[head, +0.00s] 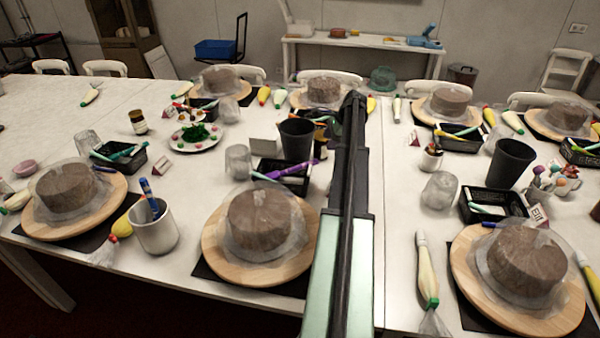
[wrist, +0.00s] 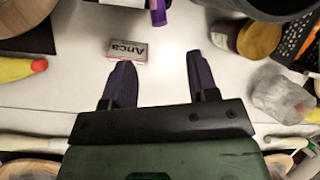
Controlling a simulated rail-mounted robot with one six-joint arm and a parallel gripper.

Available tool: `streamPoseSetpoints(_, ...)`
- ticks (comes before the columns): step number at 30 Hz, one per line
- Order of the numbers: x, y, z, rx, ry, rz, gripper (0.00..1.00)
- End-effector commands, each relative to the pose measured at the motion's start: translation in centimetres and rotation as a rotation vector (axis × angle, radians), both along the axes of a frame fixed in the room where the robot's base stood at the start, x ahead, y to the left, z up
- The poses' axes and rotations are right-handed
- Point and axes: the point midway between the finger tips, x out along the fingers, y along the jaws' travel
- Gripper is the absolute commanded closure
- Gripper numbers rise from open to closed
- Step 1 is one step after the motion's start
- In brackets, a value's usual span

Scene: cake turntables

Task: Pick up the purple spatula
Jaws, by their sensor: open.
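The purple spatula (head: 286,171) lies across a black tray (head: 268,188) left of my arm in the head view, with its purple handle toward the right. In the wrist view a purple piece, which looks like part of the spatula (wrist: 158,12), shows at the top edge, beyond my fingertips. My gripper (wrist: 156,60) is open, with nothing between its two dark fingers. The spatula is apart from the fingers. In the head view my arm hides much of what lies behind it.
A black cup (head: 297,138) stands behind the tray and a clear glass (head: 238,161) beside it. A name card (wrist: 127,51) lies just beyond my left finger. A jar (wrist: 252,38) stands at right. A wrapped cake (head: 260,219) sits on a wooden turntable (head: 218,247) in front.

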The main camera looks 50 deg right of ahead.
Motion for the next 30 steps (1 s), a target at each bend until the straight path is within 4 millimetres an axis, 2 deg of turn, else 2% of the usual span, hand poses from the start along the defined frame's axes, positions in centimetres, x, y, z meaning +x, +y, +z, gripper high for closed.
streamPoseSetpoints(7,1.6,0.8,-4.8,-0.001,0.000,0.005,0.46)
streamPoseSetpoints(9,2.0,1.0,-5.5,-0.002,0.001,0.004,0.46)
streamPoseSetpoints(14,2.2,1.1,-5.4,-0.002,0.001,0.004,0.46)
streamPoseSetpoints(22,3.8,1.9,-10.1,-0.002,0.001,0.007,0.46)
streamPoseSetpoints(29,4.0,2.0,-9.8,-0.002,0.001,0.005,0.46)
streamPoseSetpoints(30,4.0,2.0,-9.8,-0.002,0.001,0.005,0.49)
